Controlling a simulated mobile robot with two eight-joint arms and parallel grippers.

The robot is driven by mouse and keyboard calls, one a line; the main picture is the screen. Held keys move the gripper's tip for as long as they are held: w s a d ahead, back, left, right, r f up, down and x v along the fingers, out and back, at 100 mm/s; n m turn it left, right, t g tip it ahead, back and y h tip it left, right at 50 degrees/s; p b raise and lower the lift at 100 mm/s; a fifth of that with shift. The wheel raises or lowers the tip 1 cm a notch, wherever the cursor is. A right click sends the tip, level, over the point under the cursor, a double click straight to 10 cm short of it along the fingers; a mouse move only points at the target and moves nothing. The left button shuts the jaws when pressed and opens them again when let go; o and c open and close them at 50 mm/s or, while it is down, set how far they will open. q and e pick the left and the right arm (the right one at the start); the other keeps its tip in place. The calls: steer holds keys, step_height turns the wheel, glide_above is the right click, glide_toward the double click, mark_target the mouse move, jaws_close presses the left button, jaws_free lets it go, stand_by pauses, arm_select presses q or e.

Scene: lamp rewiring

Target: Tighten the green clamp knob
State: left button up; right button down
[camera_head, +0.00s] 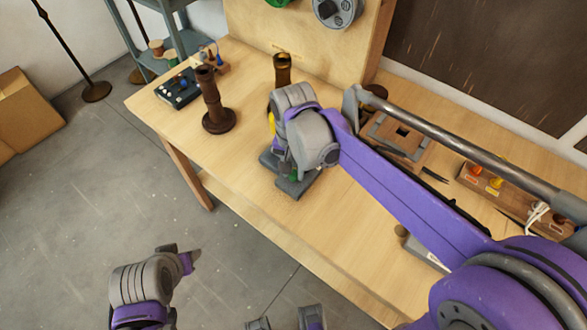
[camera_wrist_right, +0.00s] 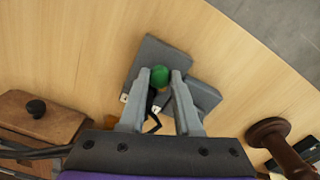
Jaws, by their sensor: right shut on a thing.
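A small green clamp knob (camera_wrist_right: 159,77) sits on the grey clamp (camera_wrist_right: 158,55), which rests on the wooden table. In the head view the clamp's grey base (camera_head: 292,187) lies near the table's front edge, mostly under my right gripper (camera_head: 289,170). In the right wrist view, that gripper's two fingers (camera_wrist_right: 160,82) stand on either side of the knob and are shut on it. My left arm's end (camera_head: 180,262) is at the lower left, over the floor and away from the table; its fingers cannot be made out clearly.
A brown turned post (camera_head: 213,105) stands left of the clamp, with a second brown post (camera_head: 282,72) behind. A dark box (camera_head: 178,88) lies at the far left corner. A wooden block with coloured knobs (camera_head: 500,190) is at right. The table front is largely clear.

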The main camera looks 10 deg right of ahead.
steer(key=m, duration=0.7)
stand_by(0.6)
steer(key=c, duration=0.6)
jaws_free()
steer(key=shift+r, duration=0.1)
step_height(320, 180, up, 11)
steer(key=shift+p, duration=0.3)
steer(key=shift+f, duration=0.2)
